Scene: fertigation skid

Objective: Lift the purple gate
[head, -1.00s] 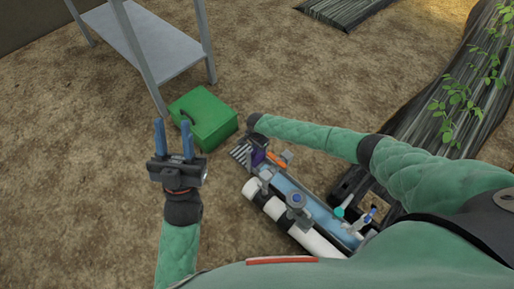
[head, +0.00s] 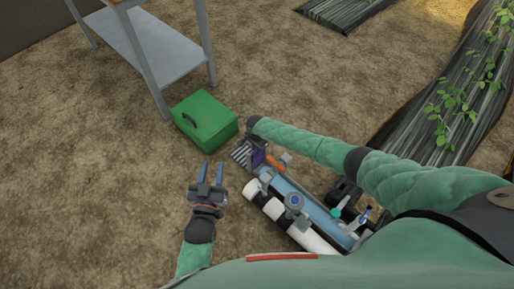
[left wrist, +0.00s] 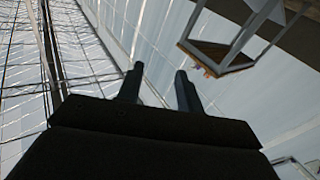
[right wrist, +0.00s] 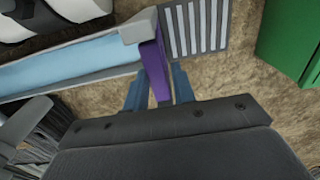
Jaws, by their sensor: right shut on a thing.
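The purple gate (right wrist: 155,68) stands across the end of the water channel in the right wrist view, beside a slatted grate. It also shows small in the head view (head: 258,158). My right gripper (right wrist: 158,85) is shut on the purple gate, with one blue finger on each side of it. In the head view my right arm partly covers that gripper. My left gripper (head: 211,170) is open and empty, left of the skid and above the soil. In the left wrist view its two fingers (left wrist: 160,85) stand apart with nothing between them.
The channel (head: 310,200) holds blue water, with white pipes (head: 312,240) along its near side. An orange part (head: 277,162) sits close to the gate. A green box (head: 205,120) stands just beyond, near a grey metal table (head: 150,50). Bare soil lies to the left.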

